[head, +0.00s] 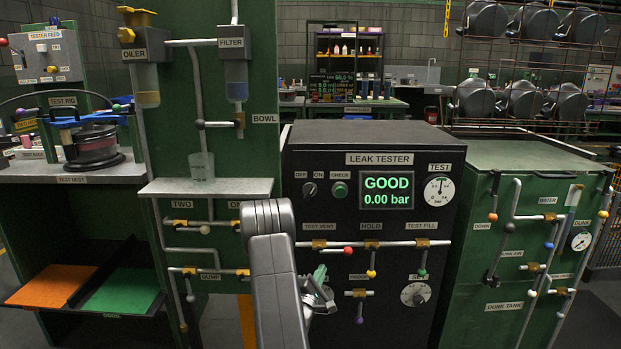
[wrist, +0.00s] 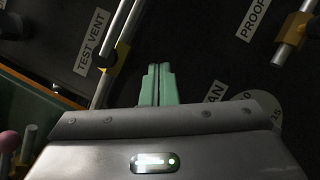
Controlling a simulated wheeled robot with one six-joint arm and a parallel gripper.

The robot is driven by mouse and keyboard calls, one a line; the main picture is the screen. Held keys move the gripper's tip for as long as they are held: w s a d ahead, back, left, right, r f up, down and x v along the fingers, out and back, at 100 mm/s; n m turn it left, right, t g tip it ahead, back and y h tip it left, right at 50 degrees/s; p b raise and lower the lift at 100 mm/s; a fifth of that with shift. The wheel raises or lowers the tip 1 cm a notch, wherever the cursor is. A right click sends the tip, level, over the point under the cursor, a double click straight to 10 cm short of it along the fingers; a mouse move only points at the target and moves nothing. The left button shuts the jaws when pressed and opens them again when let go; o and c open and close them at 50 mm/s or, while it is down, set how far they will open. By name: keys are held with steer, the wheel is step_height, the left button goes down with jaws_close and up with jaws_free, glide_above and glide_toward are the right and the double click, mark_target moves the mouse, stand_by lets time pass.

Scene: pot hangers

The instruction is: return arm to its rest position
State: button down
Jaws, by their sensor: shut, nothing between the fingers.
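My gripper (head: 318,276) is in front of the lower left part of the black leak tester panel (head: 330,222) in the head view, with part of my arm beside it. In the wrist view my gripper (wrist: 157,72) has its two green fingers together, with nothing between them. The fingers point toward the dark panel, between the TEST VENT label (wrist: 90,48) and a round dial (wrist: 243,110). They appear apart from the panel's pipes and valves, though the exact gap cannot be told.
The tester's screen (head: 387,192) reads GOOD, 0.00 bar. Valves with coloured knobs and pipes stick out below it. The dunk tank (head: 513,312) with more pipes stands to the right. On the left are a shelf (head: 207,187), the test rig (head: 95,138) and orange and green trays (head: 122,290).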

steer(key=shift+d, duration=0.1)
stand_by(0.3)
steer(key=s+d+f+b, duration=0.35)
steer(key=s+d, duration=0.25)
steer(key=s, duration=0.2)
steer(key=w+r+b, duration=0.1)
steer(key=w+r, duration=0.1)
steer(key=w, duration=0.5)
steer(key=a+r+m+g+p, duration=0.2)
steer(key=a+m+p, duration=0.4)
steer(key=a, duration=0.8)
steer(key=shift+s+a+r+g+p, duration=0.15)
steer(key=shift+s+a+g+p, duration=0.15)
steer(key=shift+p, duration=0.75)
